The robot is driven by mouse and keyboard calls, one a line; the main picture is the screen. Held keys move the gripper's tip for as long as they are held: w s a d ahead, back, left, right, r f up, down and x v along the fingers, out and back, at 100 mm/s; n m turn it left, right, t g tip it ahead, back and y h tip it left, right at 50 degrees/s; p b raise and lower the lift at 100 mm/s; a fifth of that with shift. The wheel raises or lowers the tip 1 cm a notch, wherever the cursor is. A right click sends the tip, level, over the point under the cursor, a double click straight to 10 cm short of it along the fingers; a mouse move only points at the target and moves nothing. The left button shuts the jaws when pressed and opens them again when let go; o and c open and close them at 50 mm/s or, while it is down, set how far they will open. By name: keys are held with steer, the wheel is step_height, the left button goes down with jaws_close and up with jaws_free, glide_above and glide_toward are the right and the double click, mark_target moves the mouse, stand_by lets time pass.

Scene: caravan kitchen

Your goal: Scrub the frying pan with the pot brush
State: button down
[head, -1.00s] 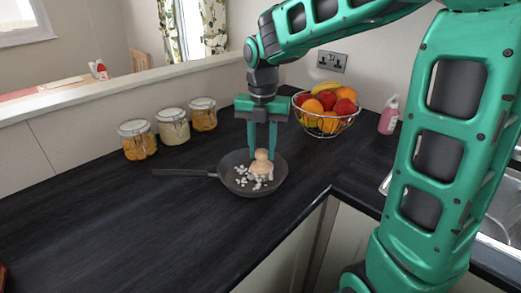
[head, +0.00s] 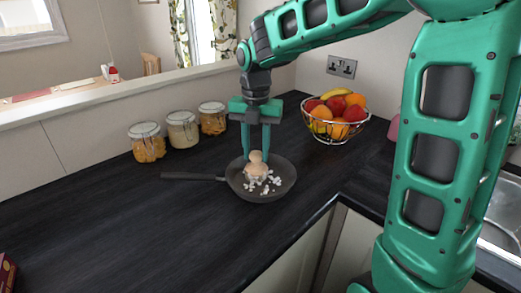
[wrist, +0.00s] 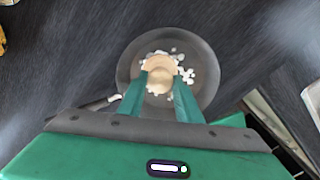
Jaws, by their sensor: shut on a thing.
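The dark frying pan (head: 284,186) lies on the black worktop with its handle (head: 190,176) pointing left. Several small white bits (head: 266,190) lie in the pan, mostly right of and in front of the brush. The pot brush (head: 256,162), with a pale wooden knob, stands upright in the pan, left of its middle. My gripper (head: 255,156) points down and is shut on the brush knob. In the wrist view the brush (wrist: 159,80) sits between my fingertips, inside the pan (wrist: 207,62). Its bristles are mostly hidden there.
Three glass jars (head: 183,130) stand along the back wall at left. A wire fruit bowl (head: 335,129) stands behind the pan to the right. A pink bottle (head: 394,128) is partly hidden by my arm.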

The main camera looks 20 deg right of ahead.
steer(key=shift+a, duration=0.3)
steer(key=shift+s+a+f, duration=0.2)
steer(key=shift+s+a, duration=0.75)
steer(key=shift+s, duration=0.15)
steer(key=shift+s+d+r, duration=0.1)
steer(key=shift+s+d, duration=0.15)
steer(key=shift+s, duration=0.4)
steer(key=shift+s+d+r, duration=0.1)
steer(key=shift+s+d, duration=0.1)
steer(key=shift+s, duration=0.45)
steer(key=shift+w+d+r, duration=0.2)
steer(key=shift+w+d, duration=0.8)
steer(key=shift+w, duration=0.1)
step_height(320, 180, up, 8)
steer(key=shift+r, duration=0.2)
